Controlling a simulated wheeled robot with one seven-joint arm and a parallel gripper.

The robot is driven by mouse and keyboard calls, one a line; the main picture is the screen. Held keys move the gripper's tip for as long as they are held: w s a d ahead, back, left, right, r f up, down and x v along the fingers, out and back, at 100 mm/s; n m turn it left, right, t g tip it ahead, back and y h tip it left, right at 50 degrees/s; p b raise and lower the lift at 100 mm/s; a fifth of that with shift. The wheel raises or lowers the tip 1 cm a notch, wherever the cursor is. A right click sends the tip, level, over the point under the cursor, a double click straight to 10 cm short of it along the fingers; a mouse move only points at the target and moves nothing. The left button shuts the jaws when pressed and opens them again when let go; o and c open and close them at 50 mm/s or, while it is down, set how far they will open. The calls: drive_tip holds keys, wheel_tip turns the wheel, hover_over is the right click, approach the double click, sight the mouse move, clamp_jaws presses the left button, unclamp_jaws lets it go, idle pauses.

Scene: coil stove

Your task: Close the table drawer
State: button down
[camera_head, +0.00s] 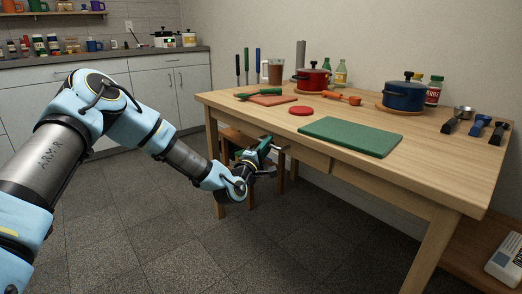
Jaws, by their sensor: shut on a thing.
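The wooden table (450,187) stands at the right. Its drawer (302,152) is in the front apron below the tabletop, and its front looks about level with the apron; I cannot tell whether a small gap is left. My gripper (278,149) is at the left part of the drawer front, reaching in from the left. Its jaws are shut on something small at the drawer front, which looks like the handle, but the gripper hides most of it.
On the tabletop are a green cutting board (350,136), a red pot (312,80), a blue pot (403,94) and several utensils. A wooden stool (236,140) stands under the table's left end. The floor in front is clear. A counter (115,60) runs along the back.

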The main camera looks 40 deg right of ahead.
drive_tip(key=shift+d, duration=0.25)
drive_tip(key=c, duration=0.9)
unclamp_jaws()
drive_tip(key=v, duration=1)
drive_tip(key=shift+s+a+f+p, duration=0.1)
drive_tip(key=shift+a+f+p, duration=0.05)
drive_tip(key=shift+a+p, duration=0.2)
